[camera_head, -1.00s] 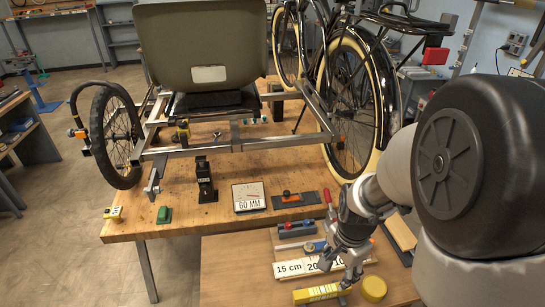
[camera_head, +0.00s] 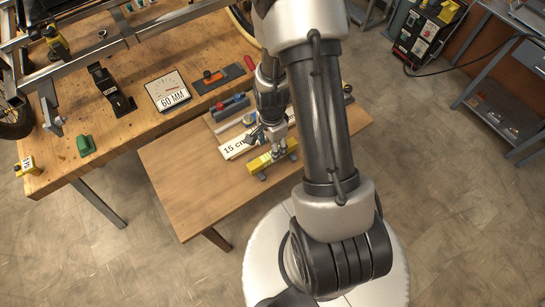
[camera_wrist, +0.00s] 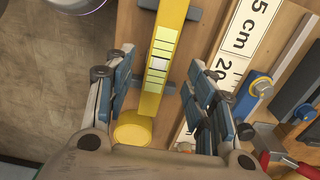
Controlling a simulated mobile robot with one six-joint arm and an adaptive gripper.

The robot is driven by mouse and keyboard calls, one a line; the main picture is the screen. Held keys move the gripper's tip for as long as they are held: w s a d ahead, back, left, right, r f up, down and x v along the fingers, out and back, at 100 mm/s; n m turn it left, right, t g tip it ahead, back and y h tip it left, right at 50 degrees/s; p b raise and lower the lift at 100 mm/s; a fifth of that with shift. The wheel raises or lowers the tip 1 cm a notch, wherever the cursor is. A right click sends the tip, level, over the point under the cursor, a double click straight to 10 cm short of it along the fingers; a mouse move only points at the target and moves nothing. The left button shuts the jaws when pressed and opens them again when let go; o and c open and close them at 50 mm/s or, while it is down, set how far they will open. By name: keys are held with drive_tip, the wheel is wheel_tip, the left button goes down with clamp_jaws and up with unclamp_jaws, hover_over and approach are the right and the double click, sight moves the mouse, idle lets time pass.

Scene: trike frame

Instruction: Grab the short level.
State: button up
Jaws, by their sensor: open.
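The short level appears to be the yellow bar (camera_head: 264,162) with a pale marked strip, lying near the front of the lower wooden table. In the wrist view the yellow bar (camera_wrist: 163,62) runs up between my fingers and rests across dark grey supports. My gripper (camera_head: 277,150) is over the bar in the head view. In the wrist view my gripper (camera_wrist: 164,72) is open, with one finger on each side of the bar. I see no finger clearly touching it. My arm hides part of the bar's right side in the head view.
A yellow round piece (camera_wrist: 134,129) lies beside the bar's near end. A white "15 cm" plate (camera_wrist: 250,28), a blue-handled tool (camera_wrist: 256,90) and a red-handled tool (camera_wrist: 268,144) lie to the right. The lower table (camera_head: 185,185) is bare at left.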

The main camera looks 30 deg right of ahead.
wheel_tip(320, 180, down, 6)
drive_tip(key=shift+d+r+b, duration=0.1)
drive_tip(key=shift+d+b, duration=0.05)
drive_tip(key=shift+b, duration=1)
drive_tip(key=shift+c, duration=0.5)
clamp_jaws()
